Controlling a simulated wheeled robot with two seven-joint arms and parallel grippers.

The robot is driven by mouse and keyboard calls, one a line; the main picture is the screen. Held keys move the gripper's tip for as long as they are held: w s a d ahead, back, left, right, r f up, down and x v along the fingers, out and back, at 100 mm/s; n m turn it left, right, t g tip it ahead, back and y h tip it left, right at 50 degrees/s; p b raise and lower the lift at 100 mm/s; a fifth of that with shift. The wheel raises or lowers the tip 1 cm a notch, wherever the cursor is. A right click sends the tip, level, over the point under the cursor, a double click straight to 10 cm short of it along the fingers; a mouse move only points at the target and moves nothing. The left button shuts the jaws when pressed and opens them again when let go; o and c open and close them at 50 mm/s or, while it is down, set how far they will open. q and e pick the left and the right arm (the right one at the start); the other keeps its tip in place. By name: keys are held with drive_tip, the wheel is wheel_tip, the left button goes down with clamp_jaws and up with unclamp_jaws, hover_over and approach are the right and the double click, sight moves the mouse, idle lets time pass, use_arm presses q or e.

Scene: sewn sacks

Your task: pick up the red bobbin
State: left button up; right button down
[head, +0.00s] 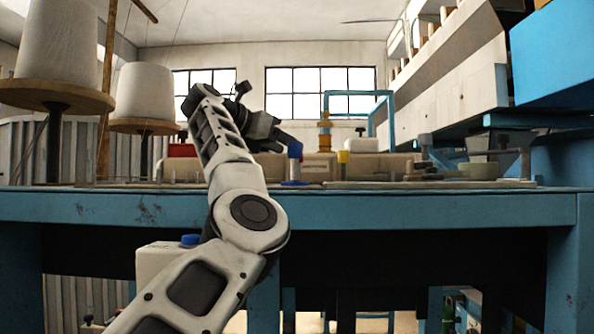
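A red shape (181,150) shows at the back of the blue table, just left of my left forearm, which may cover part of it. I cannot tell whether it is the red bobbin. No other thing is clearly a red bobbin. My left gripper (284,137) is raised above the table, right of the red shape, its fingers toward the right. It appears just above and left of a blue-topped post (295,150) on a blue base; I cannot tell if they touch. The finger gap is not clear. My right gripper is not in view.
The blue table (420,208) is seen nearly edge-on. A yellow-topped item (343,157), a brass-coloured post (324,140) and a pale bowl (480,171) stand on it. Large thread cones (58,45) stand at left. A blue box (552,55) juts in at upper right.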

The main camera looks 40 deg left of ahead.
use_arm(q)
drive_tip(key=x, duration=0.3)
drive_tip(key=p+x, duration=0.1)
drive_tip(key=shift+w+d+f, duration=0.2)
drive_tip(key=shift+d+f, duration=0.05)
drive_tip(key=shift+f, duration=0.1)
clamp_jaws()
drive_tip(key=shift+r, duration=0.1)
